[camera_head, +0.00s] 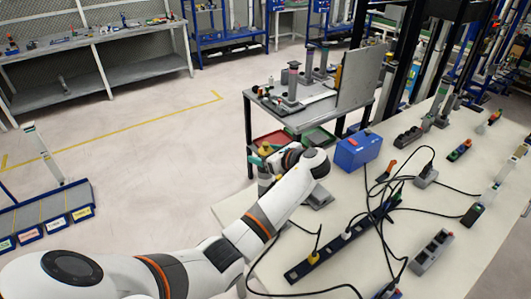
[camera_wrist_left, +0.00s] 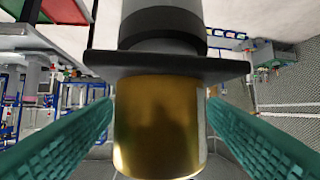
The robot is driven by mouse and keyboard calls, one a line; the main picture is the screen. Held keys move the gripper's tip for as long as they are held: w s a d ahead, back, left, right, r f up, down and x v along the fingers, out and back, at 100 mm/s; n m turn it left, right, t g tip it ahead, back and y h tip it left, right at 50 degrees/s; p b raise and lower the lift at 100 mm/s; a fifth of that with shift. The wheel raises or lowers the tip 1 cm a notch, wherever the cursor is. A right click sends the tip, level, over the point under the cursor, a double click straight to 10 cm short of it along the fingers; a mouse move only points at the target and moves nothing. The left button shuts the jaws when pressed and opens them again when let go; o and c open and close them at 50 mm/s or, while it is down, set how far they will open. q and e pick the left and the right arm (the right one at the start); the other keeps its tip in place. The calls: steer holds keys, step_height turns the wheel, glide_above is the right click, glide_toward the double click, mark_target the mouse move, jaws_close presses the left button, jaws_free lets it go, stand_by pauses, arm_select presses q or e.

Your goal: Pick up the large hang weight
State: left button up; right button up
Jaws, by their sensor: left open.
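The large hang weight (camera_wrist_left: 160,125) appears as a shiny brass cylinder in the middle of the left wrist view. It meets a dark flat plate (camera_wrist_left: 165,66), with a black and grey cylindrical part beyond it. My left gripper (camera_wrist_left: 160,140) is open, with one green finger on each side of the brass cylinder; I cannot tell whether they touch it. In the head view the brass top of the weight (camera_head: 265,148) shows small beside my left gripper (camera_head: 262,160), at the table's far left corner. The gripper and wrist partly hide it there. My right gripper is not in view.
The pale table (camera_head: 340,240) holds a blue box (camera_head: 358,150), a long dark power strip (camera_head: 345,238) and loose black cables. A grey workbench (camera_head: 300,118) with posts stands behind. Open floor (camera_head: 130,150) lies to the left.

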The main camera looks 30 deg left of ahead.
arm_select(q)
steer(key=shift+d, duration=0.15)
steer(key=c, duration=0.4)
steer(key=shift+r, duration=0.1)
jaws_close()
